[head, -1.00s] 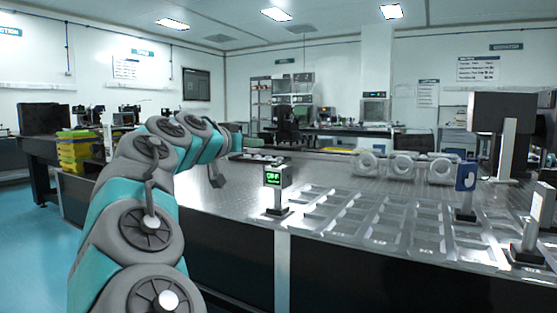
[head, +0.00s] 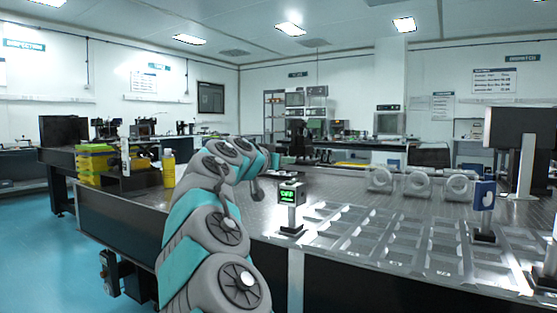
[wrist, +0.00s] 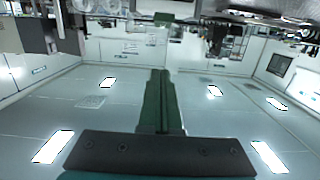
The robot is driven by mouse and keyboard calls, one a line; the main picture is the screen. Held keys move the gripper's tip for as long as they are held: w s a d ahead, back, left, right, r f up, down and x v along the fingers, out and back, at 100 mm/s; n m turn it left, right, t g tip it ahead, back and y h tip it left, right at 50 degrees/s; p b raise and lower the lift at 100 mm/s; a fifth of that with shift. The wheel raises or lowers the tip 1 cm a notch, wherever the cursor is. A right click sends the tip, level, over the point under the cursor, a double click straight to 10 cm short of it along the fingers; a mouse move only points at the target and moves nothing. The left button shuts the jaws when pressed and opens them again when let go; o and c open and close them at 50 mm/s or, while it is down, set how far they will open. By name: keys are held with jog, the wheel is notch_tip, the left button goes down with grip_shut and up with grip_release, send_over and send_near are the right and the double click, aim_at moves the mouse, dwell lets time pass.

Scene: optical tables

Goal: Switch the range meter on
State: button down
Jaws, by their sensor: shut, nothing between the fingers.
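A small box with a lit green display (head: 291,195) stands on a short post on the bench in the head view, just right of my arm. It looks like the range meter, and its display seems to read OFF. No switch on it can be made out. My gripper (wrist: 160,75) shows in the wrist view as green fingers shut together with nothing between them. In the head view the fingers are hard to make out beyond my arm. The wrist view is upside down and shows ceiling and far wall, not the meter.
A bench with shallow metal trays (head: 375,235) spreads to the right. A blue device on a stand (head: 484,196), several white ring mounts (head: 420,182) and a monitor (head: 520,130) stand there. Yellow bins (head: 95,165) and a yellow bottle (head: 168,168) are at left.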

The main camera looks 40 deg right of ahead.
aim_at(289, 182)
jog(key=shift+w+d, duration=0.2)
jog(key=shift+d, duration=0.35)
jog(key=shift+d+f, duration=0.15)
jog(key=shift+f, duration=0.15)
jog(key=shift+w+d+f, duration=0.1)
jog(key=shift+d+f, duration=0.1)
jog(key=shift+f, duration=1.6)
